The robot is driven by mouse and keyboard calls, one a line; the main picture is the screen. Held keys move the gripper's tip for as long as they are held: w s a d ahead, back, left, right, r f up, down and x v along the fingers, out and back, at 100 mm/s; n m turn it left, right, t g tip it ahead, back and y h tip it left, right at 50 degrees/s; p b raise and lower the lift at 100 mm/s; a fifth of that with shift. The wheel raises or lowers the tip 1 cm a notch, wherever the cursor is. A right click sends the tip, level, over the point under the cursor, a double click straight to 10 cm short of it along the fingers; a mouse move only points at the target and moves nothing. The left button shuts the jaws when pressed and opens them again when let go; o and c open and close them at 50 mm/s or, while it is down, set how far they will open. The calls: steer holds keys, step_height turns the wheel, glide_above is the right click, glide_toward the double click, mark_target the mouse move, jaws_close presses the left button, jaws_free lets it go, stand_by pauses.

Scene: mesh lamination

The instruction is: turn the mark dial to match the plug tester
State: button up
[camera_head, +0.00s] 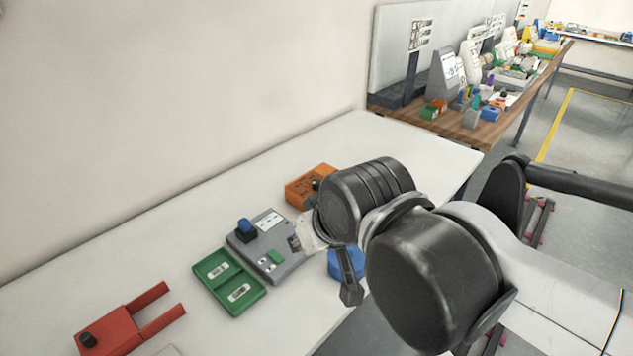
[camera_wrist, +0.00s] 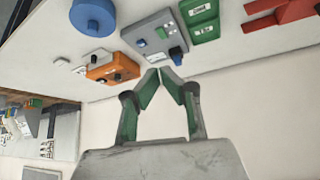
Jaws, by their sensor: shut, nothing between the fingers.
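A grey box (camera_head: 272,262) with a blue knob (camera_head: 245,228), a green block and white labels sits on the white table. It also shows in the wrist view (camera_wrist: 148,28), with its blue knob (camera_wrist: 176,55). An orange box (camera_head: 304,190) with a black knob (camera_wrist: 117,77) sits beside it, partly hidden by my arm in the head view. I cannot tell which knob is the mark dial or which box is the plug tester. My gripper (camera_wrist: 161,70) is shut and empty, its green-padded tips meeting. In the wrist view the tips appear just below the grey box, apart from the knobs.
A green tray (camera_head: 260,295) holds two white labelled pieces. A red forked device (camera_head: 110,330) lies at the near left. A blue round object (camera_wrist: 93,15) stands near the table's front edge. A wall runs behind. A cluttered wooden bench (camera_head: 495,132) stands beyond.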

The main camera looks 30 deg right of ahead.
steer(key=shift+o, duration=1.2)
steer(key=shift+w+r, duration=0.1)
steer(key=shift+r, duration=0.05)
steer(key=o, duration=0.7)
steer(key=w+d+r+n, duration=0.1)
steer(key=w, duration=0.1)
steer(key=w+d+r+n+g, duration=0.1)
steer(key=w+r, duration=0.2)
steer(key=w, duration=0.2)
steer(key=shift+w+d+r+n+g+p, duration=0.1)
steer(key=shift+d+r+n+g+p, duration=0.1)
steer(key=shift+d+n+g+p, duration=0.15)
steer(key=n+g+p, duration=0.2)
steer(key=n+g, duration=0.4)
steer(key=n, duration=0.4)
glide_above(317, 182)
step_height(317, 182, down, 8)
steer(key=r, duration=0.1)
steer(key=shift+t, duration=0.25)
step_height(317, 182, down, 14)
steer(key=shift+w+r, duration=0.1)
jaws_close()
